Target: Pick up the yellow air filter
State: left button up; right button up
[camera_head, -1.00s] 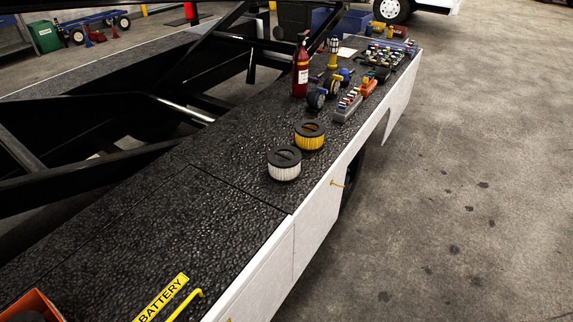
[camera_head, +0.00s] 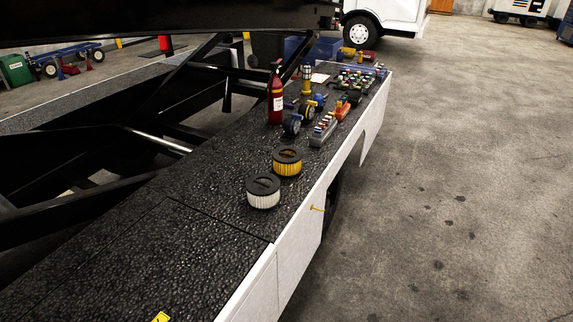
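The yellow air filter (camera_head: 287,163) is a short cylinder with a black top and pleated yellow side. It stands upright on the dark textured deck of the belt loader (camera_head: 150,230), close to the deck's right edge. A white air filter (camera_head: 263,193) of the same shape stands just in front of it and slightly left, partly overlapping it in the picture. Neither of my grippers is in the head view.
Black loader beams run along the left.

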aim_at(287, 162)
jog(key=i+l, duration=0.2)
jog(key=l, duration=0.15)
jog(key=i+l, duration=0.15)
jog(key=l, duration=0.2)
jog(key=i+l, duration=0.4)
jog(key=l, duration=0.25)
jog(key=i+l, duration=0.15)
jog(key=l, duration=0.2)
jog(key=i+l+u, duration=0.1)
jog(key=i+l, duration=0.25)
jog(key=l, duration=0.3)
jog(key=i+l+u, duration=0.1)
jog(key=l, duration=0.25)
jog(key=i+l, duration=0.2)
jog(key=l, duration=0.15)
jog(key=i+l+u, duration=0.1)
jog(key=l, duration=0.25)
jog(key=i+l, duration=0.15)
jog(key=l, duration=0.2)
jog(key=i+l+u, duration=0.1)
jog(key=l, duration=0.25)
